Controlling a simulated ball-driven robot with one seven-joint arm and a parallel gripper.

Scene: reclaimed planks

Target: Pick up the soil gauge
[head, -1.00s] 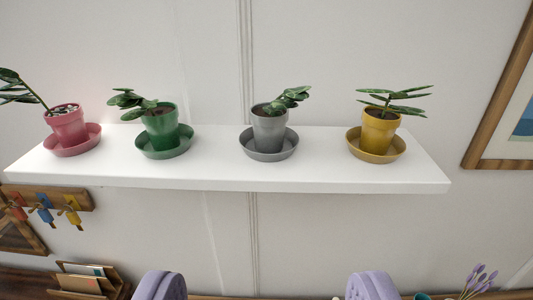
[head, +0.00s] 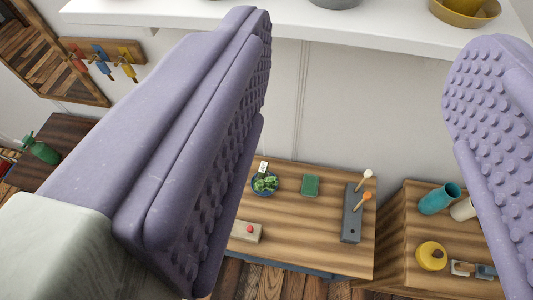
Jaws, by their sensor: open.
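A small white upright piece with dark marks, which looks like the soil gauge (head: 263,167), stands at the back of a small potted plant (head: 265,184) on a wooden table. It is too small to read, and whether it is stuck in the soil is unclear. My gripper (head: 358,120) has two purple studded fingers, wide apart with nothing between them. It is above and in front of the table, well apart from the gauge, which shows between the fingers, close to the left one. The left finger hides part of the table's left side.
The table (head: 310,235) also bears a green block (head: 310,185), a grey holder (head: 351,222) with white- and orange-headed sticks, and a beige box (head: 246,232) with a red button. A cabinet at right holds a teal vase (head: 438,199). A white shelf (head: 400,30) crosses the top.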

